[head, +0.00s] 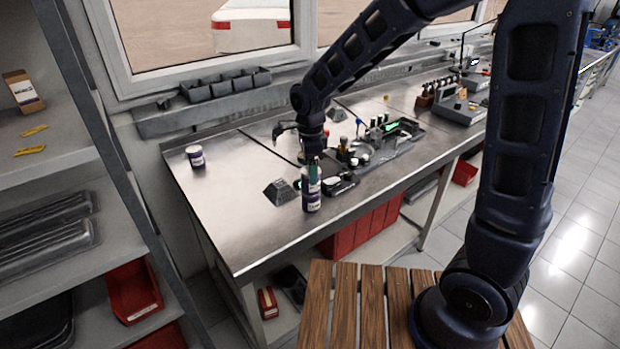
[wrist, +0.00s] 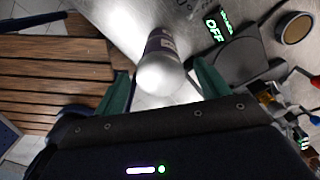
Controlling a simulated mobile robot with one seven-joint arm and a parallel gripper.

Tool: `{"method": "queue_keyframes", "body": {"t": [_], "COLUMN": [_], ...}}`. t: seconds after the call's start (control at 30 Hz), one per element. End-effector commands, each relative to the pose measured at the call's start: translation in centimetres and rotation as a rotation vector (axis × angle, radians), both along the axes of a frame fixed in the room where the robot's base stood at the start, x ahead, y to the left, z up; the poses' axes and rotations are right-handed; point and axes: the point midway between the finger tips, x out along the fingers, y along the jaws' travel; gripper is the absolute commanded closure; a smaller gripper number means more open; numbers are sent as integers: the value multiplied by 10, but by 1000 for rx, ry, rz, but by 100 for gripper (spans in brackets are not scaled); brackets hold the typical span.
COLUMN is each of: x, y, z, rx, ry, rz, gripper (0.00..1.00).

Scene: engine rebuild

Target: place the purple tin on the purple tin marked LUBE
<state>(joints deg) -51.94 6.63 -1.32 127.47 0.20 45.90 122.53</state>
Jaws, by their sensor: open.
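A white and purple tin (head: 311,198) stands upright near the front edge of the steel bench. Its silver top and dark purple side (wrist: 160,45) show in the wrist view. I cannot tell whether it is one tin or two stacked. My gripper (head: 312,175) is directly above it, pointing down. In the wrist view its green fingers are apart, one on each side of the tin top, with visible gaps. A second white and purple tin (head: 195,156) stands upright at the bench's back left. The lettering on both is too small to read.
A dark wedge-shaped block (head: 280,192) sits just left of the near tin. Small tools and dark fixtures (head: 375,150) crowd the bench to its right, with a green lit display (wrist: 215,30). The bench's left part (head: 225,210) is clear. A shelf (head: 50,150) stands at far left.

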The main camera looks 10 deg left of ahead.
Motion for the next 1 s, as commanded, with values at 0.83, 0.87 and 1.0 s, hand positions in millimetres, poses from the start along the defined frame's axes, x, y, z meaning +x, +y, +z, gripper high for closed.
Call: {"method": "queue_keyframes", "body": {"t": [0.83,0.87,1.0], "x": [6,9,22], "y": [-16,-23,-75], "z": [79,82,104], "rx": [11,15,39], "ry": [-10,-15,-53], "rz": [35,52,177], "gripper": [26,26,26]}}
